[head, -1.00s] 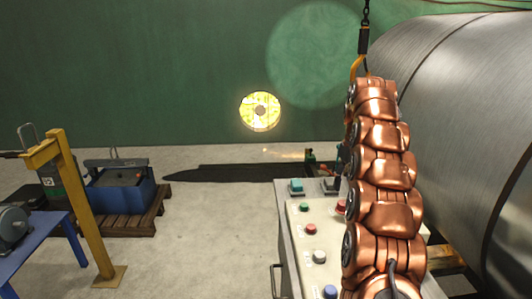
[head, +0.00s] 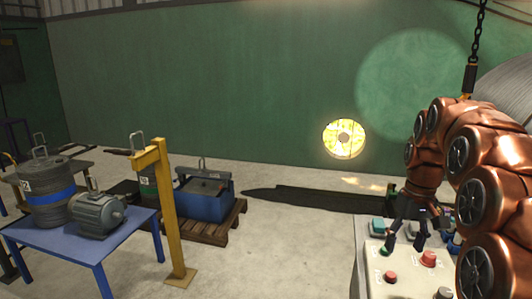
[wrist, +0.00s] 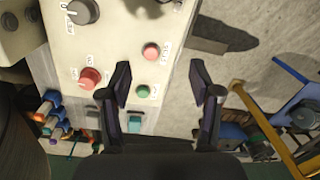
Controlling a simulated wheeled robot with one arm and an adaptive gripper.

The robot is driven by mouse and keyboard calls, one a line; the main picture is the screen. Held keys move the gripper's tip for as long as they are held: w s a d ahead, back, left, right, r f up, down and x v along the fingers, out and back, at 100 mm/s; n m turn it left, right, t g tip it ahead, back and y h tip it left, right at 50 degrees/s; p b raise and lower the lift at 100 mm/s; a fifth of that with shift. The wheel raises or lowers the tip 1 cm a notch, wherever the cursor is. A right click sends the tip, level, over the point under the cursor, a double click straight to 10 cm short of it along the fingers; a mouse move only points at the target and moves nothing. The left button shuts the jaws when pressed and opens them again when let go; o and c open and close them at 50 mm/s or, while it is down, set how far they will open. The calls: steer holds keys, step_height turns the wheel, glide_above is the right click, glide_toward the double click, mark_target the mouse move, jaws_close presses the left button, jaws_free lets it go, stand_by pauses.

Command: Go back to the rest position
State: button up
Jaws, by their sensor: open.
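My gripper (head: 418,232) hangs from my copper-coloured arm at the right of the head view, above the control panel (head: 372,257). In the wrist view my gripper (wrist: 160,78) is open, its two dark fingers apart with nothing between them. The panel's pale face (wrist: 115,30) lies beyond the fingers, with a green button (wrist: 143,91), a pink button (wrist: 151,51) and a larger red knob (wrist: 89,78). The fingers look apart from the buttons, but the exact gap cannot be told.
A yellow post (head: 170,220) and a pallet (head: 222,230) stand nearby. A chain (head: 478,40) hangs at upper right. The floor (head: 280,255) left of the panel is clear.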

steer(key=s+a+p, duration=0.2)
steer(key=s+a, duration=0.8)
steer(key=s, duration=0.5)
steer(key=s+a+f, duration=0.2)
steer(key=s+f, duration=0.1)
steer(key=s, duration=0.5)
steer(key=s+a+f+g+p, duration=0.1)
steer(key=s+f, duration=0.2)
steer(key=s, duration=0.5)
steer(key=shift+s+a+f+h+p, duration=0.25)
steer(key=shift+s+a+h+p, duration=0.05)
steer(key=shift+s+a, duration=0.1)
steer(key=shift+c, duration=0.3)
